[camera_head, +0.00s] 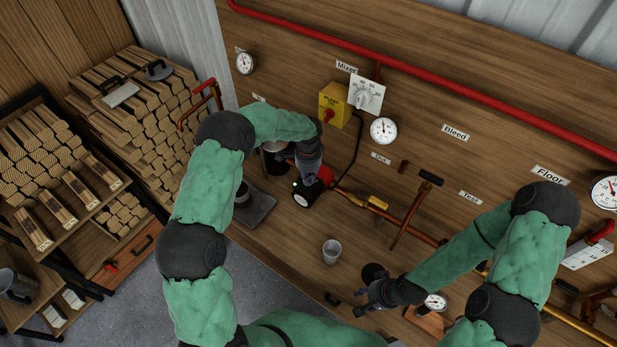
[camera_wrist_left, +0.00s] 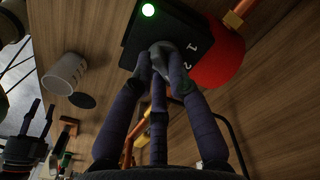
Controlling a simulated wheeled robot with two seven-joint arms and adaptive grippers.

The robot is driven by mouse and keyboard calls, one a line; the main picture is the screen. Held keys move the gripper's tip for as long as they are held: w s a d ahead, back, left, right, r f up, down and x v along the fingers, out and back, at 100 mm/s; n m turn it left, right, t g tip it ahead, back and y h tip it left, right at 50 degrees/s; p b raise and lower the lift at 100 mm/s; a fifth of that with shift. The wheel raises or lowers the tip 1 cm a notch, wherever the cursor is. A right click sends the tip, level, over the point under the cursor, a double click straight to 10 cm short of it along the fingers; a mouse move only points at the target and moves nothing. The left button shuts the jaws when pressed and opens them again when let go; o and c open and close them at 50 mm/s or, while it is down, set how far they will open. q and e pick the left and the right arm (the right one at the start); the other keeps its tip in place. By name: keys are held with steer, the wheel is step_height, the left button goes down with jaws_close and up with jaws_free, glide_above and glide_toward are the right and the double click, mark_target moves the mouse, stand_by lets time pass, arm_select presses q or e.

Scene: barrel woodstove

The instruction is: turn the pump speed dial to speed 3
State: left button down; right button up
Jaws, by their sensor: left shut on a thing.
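The pump has a red body (camera_head: 326,174) and a black box with a lit green light; it sits on the pipe over the wooden bench. In the left wrist view, the black box (camera_wrist_left: 140,32) shows white numbers 1 and 2 beside a grey speed dial (camera_wrist_left: 162,47). My left gripper (camera_head: 307,178) is at the box, and its fingers (camera_wrist_left: 157,68) are shut around the dial. The fingers hide the dial's pointer and the rest of the scale, so its setting cannot be read. My right gripper (camera_head: 366,298) is empty, fingers apart, over the bench's front.
A white cup (camera_head: 332,251) stands between the grippers. A pipe with a T-handle (camera_head: 411,206) rises right of the pump. A yellow switch box (camera_head: 334,106), mixer valve (camera_head: 363,97) and gauge (camera_head: 384,130) are on the wall behind. A small gauge (camera_head: 435,302) is near my right arm.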

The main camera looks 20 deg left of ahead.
arm_select(q)
steer(key=shift+m, duration=1.1)
steer(key=c, duration=1.2)
jaws_free()
arm_select(e)
steer(key=shift+f, duration=0.1)
arm_select(q)
steer(key=shift+r, duration=0.1)
step_height(320, 180, up, 12)
